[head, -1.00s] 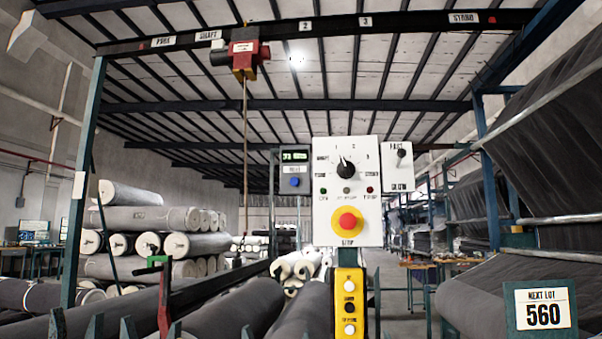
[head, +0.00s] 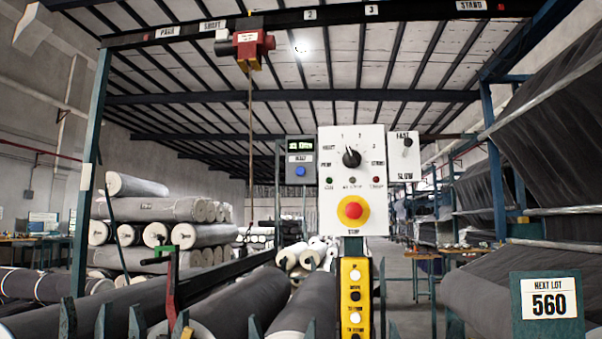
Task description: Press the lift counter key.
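The counter box (head: 300,150) is a dark box at the middle of the head view, left of the white control panel. Below the display is a white label, and under that a round blue key (head: 300,171). Nothing covers the blue key. My gripper does not show in this view.
The white panel (head: 335,217) carries a black dial (head: 351,158), small lamps and a red stop button (head: 353,210) on yellow. A yellow box (head: 354,274) with several buttons hangs below. A red hoist (head: 254,48) hangs above; grey rolls (head: 165,210) are stacked left.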

